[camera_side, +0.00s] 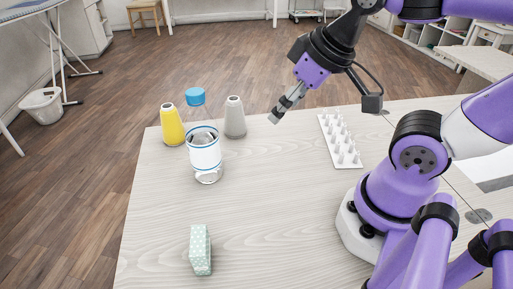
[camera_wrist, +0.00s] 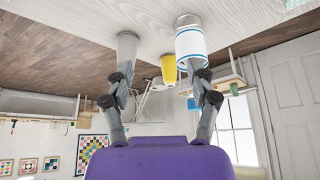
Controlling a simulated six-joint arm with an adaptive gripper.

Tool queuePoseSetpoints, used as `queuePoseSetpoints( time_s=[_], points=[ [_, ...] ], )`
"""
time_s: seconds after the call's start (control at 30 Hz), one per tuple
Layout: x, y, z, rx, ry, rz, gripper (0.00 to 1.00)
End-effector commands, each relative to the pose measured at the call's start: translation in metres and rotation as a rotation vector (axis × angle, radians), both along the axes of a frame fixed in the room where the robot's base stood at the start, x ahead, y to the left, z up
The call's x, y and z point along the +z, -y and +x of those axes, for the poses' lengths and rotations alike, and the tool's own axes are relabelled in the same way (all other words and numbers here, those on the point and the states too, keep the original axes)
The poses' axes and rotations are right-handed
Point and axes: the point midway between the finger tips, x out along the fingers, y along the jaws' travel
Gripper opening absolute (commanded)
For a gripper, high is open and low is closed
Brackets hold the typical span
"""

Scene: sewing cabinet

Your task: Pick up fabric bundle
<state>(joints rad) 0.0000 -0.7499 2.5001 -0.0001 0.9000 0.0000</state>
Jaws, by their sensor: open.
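The fabric bundle (camera_side: 200,250) is a small pale green block with white dots. It stands on the table (camera_side: 270,220) near the front left in the side view, clear of other things. My gripper (camera_side: 275,119) is above the far part of the table, to the right of the grey cone, well away from the bundle. In the wrist view my gripper (camera_wrist: 156,82) has its two fingers spread wide with nothing between them.
A white pegged rack (camera_side: 340,141) lies at the right. The middle of the table is clear.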

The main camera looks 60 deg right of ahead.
Motion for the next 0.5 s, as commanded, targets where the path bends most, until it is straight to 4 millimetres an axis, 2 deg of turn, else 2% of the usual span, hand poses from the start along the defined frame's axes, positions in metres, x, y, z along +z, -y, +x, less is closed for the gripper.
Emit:
queuePoseSetpoints(
  time_s=[0.17,0.27,0.37,0.5],
  points=[
    [0.001,-0.004,0.003,0.044,-0.01,-0.01,0.66],
    [0.001,-0.021,0.011,0.231,-0.055,-0.049,0.66],
    [-0.002,-0.053,0.026,0.585,-0.116,-0.113,0.66],
    [-0.015,-0.108,0.042,1.206,-0.173,-0.193,0.66]
  ],
)
